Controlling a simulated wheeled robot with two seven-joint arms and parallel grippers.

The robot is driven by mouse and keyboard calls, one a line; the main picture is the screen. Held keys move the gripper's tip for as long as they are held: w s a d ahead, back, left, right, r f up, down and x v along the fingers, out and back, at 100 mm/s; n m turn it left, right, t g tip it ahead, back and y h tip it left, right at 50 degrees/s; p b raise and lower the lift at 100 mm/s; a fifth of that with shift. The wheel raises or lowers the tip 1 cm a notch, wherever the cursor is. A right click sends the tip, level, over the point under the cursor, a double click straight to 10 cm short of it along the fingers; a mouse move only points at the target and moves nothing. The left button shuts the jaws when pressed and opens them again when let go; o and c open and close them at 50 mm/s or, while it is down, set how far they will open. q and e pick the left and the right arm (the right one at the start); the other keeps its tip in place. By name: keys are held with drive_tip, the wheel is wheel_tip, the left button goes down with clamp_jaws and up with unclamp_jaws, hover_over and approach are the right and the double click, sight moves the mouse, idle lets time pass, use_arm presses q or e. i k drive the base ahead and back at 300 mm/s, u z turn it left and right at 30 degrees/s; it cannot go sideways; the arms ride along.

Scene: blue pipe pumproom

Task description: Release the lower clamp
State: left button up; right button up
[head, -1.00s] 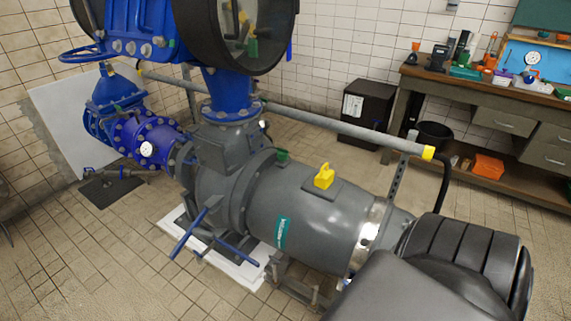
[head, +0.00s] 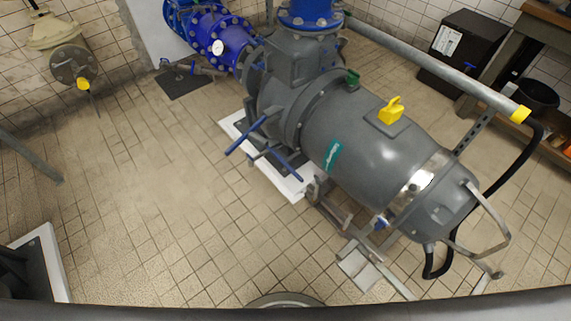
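The grey pump housing (head: 350,130) lies across the right half of the head view, with a teal label on its side and a yellow lifting piece (head: 391,110) on top. A pale metal band (head: 437,162) runs round its right end. A bright silver clamp-like fitting (head: 418,182) sits on this band. Lower on the band is a small fitting with a blue part (head: 380,223). It may be the lower clamp; whether it is latched is too small to tell. Neither of my grippers is in view.
A bent metal handle (head: 492,218) and a black hose (head: 505,180) stand at the pump's right end. A metal frame (head: 360,268) extends below it. Blue-handled levers (head: 252,135) stick out at its left. The tiled floor (head: 170,220) at the left is largely clear.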

sight(286, 162)
drive_tip(key=u, duration=0.45)
drive_tip(key=k, duration=0.55)
drive_tip(key=u, duration=0.8)
drive_tip(key=i, duration=0.95)
drive_tip(key=z, duration=0.5)
